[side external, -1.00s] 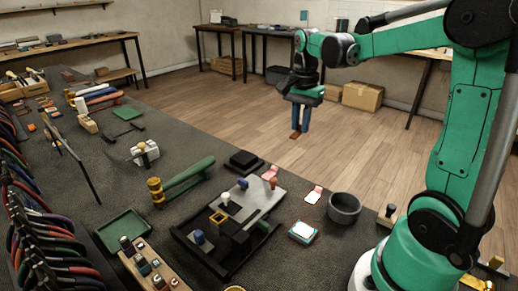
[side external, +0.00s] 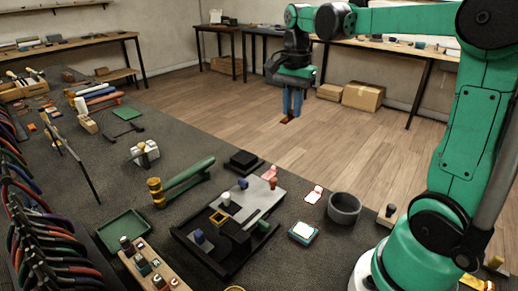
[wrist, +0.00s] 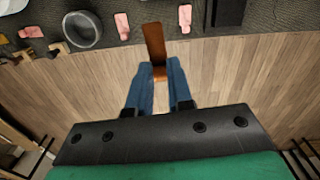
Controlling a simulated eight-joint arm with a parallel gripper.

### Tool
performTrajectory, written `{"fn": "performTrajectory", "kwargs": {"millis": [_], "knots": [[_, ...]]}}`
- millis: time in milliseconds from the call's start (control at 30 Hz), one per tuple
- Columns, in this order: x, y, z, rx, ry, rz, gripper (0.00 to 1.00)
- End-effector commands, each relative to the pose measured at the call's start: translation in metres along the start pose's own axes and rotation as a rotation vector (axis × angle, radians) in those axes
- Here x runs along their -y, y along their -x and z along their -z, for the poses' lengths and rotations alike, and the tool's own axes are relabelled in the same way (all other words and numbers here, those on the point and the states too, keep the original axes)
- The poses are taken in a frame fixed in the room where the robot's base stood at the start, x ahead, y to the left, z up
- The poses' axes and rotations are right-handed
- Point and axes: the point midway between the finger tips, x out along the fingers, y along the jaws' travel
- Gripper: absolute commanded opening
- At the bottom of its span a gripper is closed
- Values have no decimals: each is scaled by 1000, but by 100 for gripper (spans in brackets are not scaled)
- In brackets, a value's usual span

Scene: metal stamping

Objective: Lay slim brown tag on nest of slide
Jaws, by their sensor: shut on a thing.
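My gripper (side external: 291,112) is shut on the slim brown tag (wrist: 154,42), high in the air over the wooden floor beyond the bench edge. In the wrist view the tag sticks out past the blue fingertips (wrist: 158,66); in the side view only a small dark red-brown end of the tag (side external: 288,121) shows below them. The slide fixture (side external: 262,199), a grey plate with dark blocks on a black base, stands on the bench, well apart from my gripper. A yellow-edged square (side external: 217,220) sits on it; I cannot tell for sure whether this is the nest.
A grey round bowl (side external: 344,208), a pale-topped teal box (side external: 303,232) and pink tags (side external: 314,194) lie right of the fixture. A green-handled tool (side external: 187,177) and a green tray (side external: 123,233) lie to its left. The air around my gripper is clear.

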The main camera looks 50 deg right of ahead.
Motion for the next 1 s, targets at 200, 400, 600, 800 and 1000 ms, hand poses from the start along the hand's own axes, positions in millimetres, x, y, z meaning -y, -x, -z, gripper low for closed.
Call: {"fn": "performTrajectory", "kwargs": {"millis": [200, 400, 600, 800, 1000], "knots": [[21, -56, -72, -1, -23, 2, 0], [16, -92, -125, -1, -56, 3, 0], [10, -104, -142, -1, -73, 3, 0], [10, -104, -141, -1, -75, 3, 0], [10, -110, -141, -1, -76, 4, 0]]}}
